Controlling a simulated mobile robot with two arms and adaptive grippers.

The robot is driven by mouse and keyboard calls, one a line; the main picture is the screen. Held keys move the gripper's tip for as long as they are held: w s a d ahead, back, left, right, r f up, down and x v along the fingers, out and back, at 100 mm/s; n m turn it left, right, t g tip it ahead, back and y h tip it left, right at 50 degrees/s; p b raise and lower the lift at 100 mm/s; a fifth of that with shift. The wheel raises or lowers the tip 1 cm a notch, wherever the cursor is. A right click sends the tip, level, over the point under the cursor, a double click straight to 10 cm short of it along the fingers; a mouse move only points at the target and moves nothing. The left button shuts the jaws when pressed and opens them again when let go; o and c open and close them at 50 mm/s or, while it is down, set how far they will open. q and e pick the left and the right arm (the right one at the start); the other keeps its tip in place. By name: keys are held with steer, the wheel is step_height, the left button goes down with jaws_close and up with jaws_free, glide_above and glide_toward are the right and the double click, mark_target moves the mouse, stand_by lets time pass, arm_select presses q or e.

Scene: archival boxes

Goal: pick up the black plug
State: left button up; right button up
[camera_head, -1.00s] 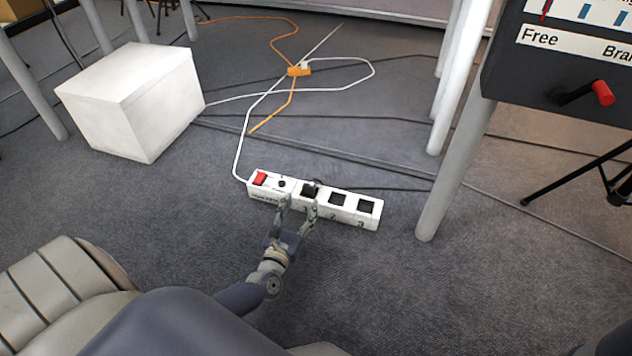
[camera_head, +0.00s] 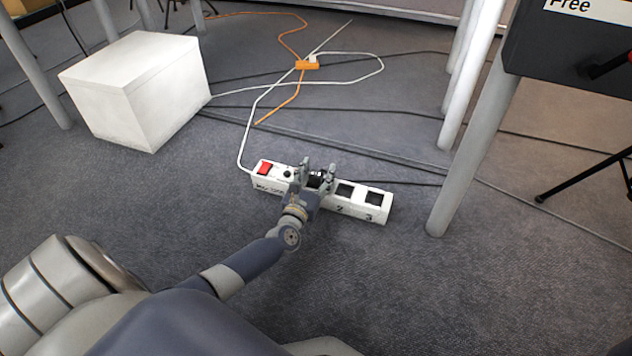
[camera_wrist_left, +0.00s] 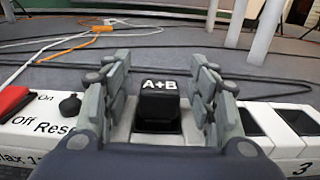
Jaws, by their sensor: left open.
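The black plug (camera_wrist_left: 159,100), marked "A+B", sits in a socket of the white power strip (camera_head: 362,211) on the carpet. My left gripper (camera_head: 318,168) is open over the strip. In the left wrist view the fingers of my left gripper (camera_wrist_left: 160,88) stand on both sides of the plug, with a gap on each side. In the head view the plug (camera_head: 315,180) is mostly hidden between the fingers. My right gripper is not in view.
The strip has a red switch (camera_head: 265,168) at its left and empty sockets at its right. A white box (camera_head: 135,90) stands at the back left. A table leg (camera_head: 472,155) stands to the right. Cables and an orange connector (camera_head: 307,64) lie behind. The carpet in front is mostly clear.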

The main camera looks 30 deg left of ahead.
arm_select(q)
steer(key=shift+c, duration=0.3)
steer(key=c, duration=1.1)
